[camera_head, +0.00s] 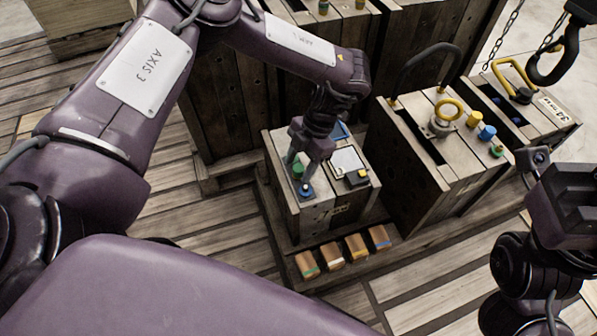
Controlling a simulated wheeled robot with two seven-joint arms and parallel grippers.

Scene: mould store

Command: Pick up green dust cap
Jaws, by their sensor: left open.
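A small green dust cap (297,171) stands on the wooden top of the nearest mould box (316,213), at its left side. My left gripper (299,167) reaches down over that top, open, with its fingers close around or beside the green cap. I cannot tell whether they touch it. A blue cap (306,190) stands just in front of the fingers. Another small green cap (496,151) is on the box to the right. Part of my right arm's end (565,205) shows at the right edge; its fingers are not clear.
A white plate (346,162) and a black and yellow part (357,178) share the nearest top. Several small coloured-end blocks (331,255) lie on the ledge in front. The right box carries a yellow ring (449,110) and a black arched handle (427,62). A hook (555,65) hangs upper right.

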